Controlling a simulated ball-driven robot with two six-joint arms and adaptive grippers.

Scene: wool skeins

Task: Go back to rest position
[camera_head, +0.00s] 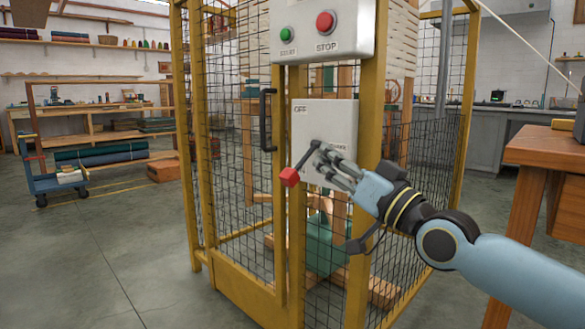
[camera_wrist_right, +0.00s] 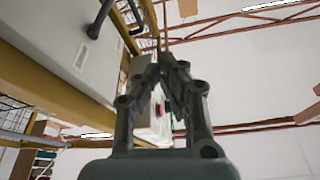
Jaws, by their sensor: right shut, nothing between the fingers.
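My right gripper (camera_head: 322,160) is shut and empty, in front of the grey switch box marked OFF (camera_head: 340,112) on the yellow cage. A dark lever with a red knob (camera_head: 289,177) points down and left from that box, just left of my fingertips. I cannot tell whether the fingers touch the lever. In the right wrist view my closed fingers (camera_wrist_right: 172,62) point up, with a grey box (camera_wrist_right: 75,40) beside them on the left. My left gripper is not in view.
The yellow mesh cage (camera_head: 374,120) stands close ahead, with a black door handle (camera_head: 267,120). A START/STOP box (camera_head: 350,35) hangs above. A wooden bench (camera_head: 545,150) stands close on the right. A blue cart (camera_head: 60,178) stands at left, with open floor between.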

